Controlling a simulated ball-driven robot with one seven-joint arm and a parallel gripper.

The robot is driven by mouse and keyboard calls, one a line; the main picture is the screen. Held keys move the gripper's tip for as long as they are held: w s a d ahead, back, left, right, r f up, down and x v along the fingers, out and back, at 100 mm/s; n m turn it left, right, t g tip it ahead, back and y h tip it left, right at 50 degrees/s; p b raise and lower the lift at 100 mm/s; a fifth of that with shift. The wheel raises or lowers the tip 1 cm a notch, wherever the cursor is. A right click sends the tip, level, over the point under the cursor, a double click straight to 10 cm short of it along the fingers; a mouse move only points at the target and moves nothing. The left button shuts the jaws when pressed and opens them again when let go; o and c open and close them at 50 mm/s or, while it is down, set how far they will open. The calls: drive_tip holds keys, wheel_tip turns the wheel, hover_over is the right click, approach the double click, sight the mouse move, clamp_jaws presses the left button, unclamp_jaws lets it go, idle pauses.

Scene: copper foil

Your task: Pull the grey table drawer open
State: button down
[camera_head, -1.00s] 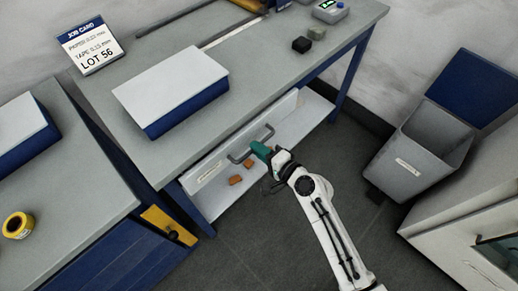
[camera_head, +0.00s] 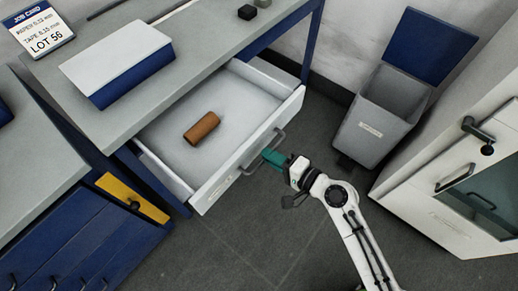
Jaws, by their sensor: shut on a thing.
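The grey table drawer (camera_head: 163,168) stands well out from under the grey table (camera_head: 120,122), and its inside shows. A brown-orange cylinder (camera_head: 202,128) lies in the drawer, left of its middle. The drawer's dark bar handle (camera_head: 246,168) is on the pale front panel (camera_head: 222,181). My gripper (camera_head: 270,157), with green fingers, is shut on the handle, towards its right part. The exact contact is small and partly hidden by the fingers.
A white and blue box (camera_head: 118,58) sits on the table. A grey bin (camera_head: 385,112) with a blue lid stands at right, near a white cabinet (camera_head: 450,215). A blue cabinet (camera_head: 85,240) with a yellow panel (camera_head: 132,198) is at lower left. The floor before the drawer is clear.

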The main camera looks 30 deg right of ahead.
drive_tip(key=shift+f+v, duration=0.2)
drive_tip(key=shift+v, duration=0.8)
drive_tip(key=c, duration=1.2)
unclamp_jaws()
drive_tip(key=shift+o, duration=0.2)
drive_tip(key=b+v, duration=0.2)
drive_tip(key=v, duration=0.8)
drive_tip(key=shift+s, duration=0.35)
drive_tip(key=shift+d, duration=0.1)
